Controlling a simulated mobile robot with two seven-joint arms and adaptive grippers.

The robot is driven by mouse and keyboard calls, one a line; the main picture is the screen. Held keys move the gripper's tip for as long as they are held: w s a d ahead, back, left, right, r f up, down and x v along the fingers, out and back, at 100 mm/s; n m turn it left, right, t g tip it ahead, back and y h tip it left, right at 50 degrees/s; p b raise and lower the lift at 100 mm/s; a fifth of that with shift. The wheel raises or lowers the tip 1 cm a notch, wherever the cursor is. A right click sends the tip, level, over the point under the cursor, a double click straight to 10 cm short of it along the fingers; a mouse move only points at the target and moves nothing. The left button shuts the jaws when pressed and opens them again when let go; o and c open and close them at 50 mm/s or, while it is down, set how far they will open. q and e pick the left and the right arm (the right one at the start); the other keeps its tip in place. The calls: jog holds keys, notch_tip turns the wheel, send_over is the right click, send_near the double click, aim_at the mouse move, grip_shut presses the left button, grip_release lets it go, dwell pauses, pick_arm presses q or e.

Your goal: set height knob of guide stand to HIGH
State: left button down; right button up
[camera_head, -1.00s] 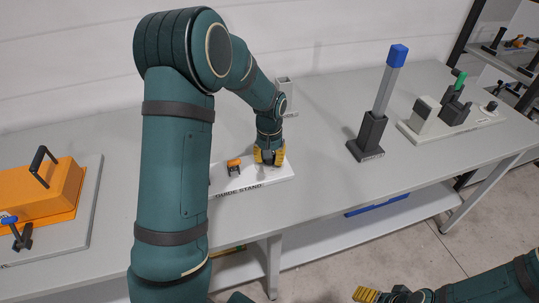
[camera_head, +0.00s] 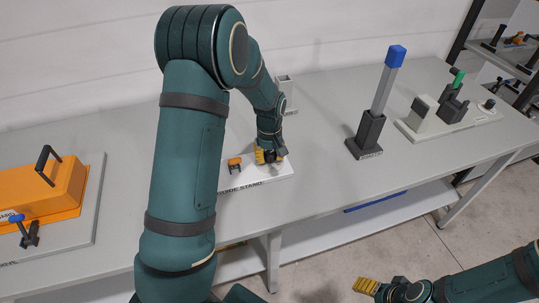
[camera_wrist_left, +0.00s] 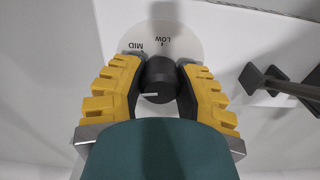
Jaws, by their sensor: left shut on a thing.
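The guide stand (camera_head: 272,178) is a white board on the table, with its name on the front edge. Its height knob (camera_wrist_left: 159,78) is a black round knob with a white pointer line, on a pale dial disc (camera_wrist_left: 188,50). The dial's MID and LOW labels show beyond the knob; HIGH is not visible. The pointer line points left in the left wrist view. My left gripper (camera_head: 268,156) is over the board, its yellow fingers (camera_wrist_left: 160,88) shut on the knob from both sides. My right gripper (camera_head: 366,286) is at the lower right, away from the table; its opening is unclear.
A small orange-topped bracket (camera_head: 235,163) stands on the board left of the gripper. An orange box (camera_head: 45,190) is at the left. A dark holder (camera_head: 366,135) with a blue-topped post and a pale fixture (camera_head: 455,123) are at the right. Bare table lies between.

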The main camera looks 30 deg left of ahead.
aim_at(270, 153)
pick_arm(q)
jog(key=c, duration=0.6)
grip_release()
notch_tip(270, 153, up, 12)
dwell(0.6)
